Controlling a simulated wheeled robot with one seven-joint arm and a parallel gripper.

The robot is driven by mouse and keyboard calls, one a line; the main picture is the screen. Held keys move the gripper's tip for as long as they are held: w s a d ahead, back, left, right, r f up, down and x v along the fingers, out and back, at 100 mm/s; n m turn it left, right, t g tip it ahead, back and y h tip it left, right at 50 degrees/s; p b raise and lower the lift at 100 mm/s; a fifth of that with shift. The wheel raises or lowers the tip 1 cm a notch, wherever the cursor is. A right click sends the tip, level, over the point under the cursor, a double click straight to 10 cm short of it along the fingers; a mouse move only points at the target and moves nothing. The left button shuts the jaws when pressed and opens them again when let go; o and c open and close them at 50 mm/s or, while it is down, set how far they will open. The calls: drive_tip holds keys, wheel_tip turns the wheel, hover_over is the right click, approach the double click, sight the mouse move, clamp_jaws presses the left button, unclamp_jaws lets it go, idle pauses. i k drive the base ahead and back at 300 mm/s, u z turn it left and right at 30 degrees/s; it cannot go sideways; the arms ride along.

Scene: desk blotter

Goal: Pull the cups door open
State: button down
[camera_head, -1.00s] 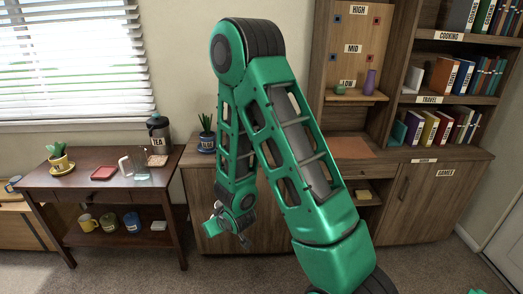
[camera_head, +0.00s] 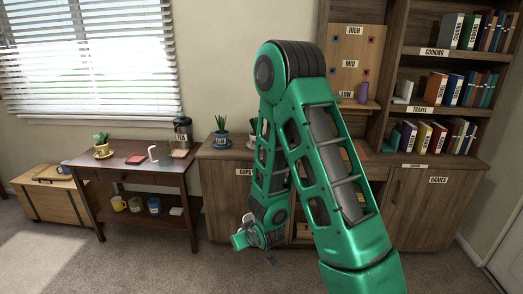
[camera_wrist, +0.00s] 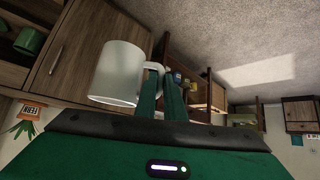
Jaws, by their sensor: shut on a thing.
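The cups door (camera_head: 226,199) is the left wooden door of the long cabinet, with a "CUPS" label at its top; my arm hides its right part. It looks shut. In the wrist view, a wooden door (camera_wrist: 82,38) with an upright bar handle (camera_wrist: 57,55) is at the left, behind a white mug (camera_wrist: 118,72). My gripper (camera_wrist: 160,72) is shut on the mug's handle, and the mug hangs beside the fingers. The gripper looks apart from the door handle. In the head view my gripper (camera_head: 243,238) is low in front of the cabinet.
A side table (camera_head: 130,168) with a tea jar (camera_head: 183,133), a plant and several mugs below stands left of the cabinet. A wooden chest (camera_head: 48,195) is farther left. A potted plant (camera_head: 221,138) sits on the cabinet top. Carpet in front is clear.

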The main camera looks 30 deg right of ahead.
sight(226, 185)
drive_tip(key=z, duration=0.55)
drive_tip(key=i, duration=1)
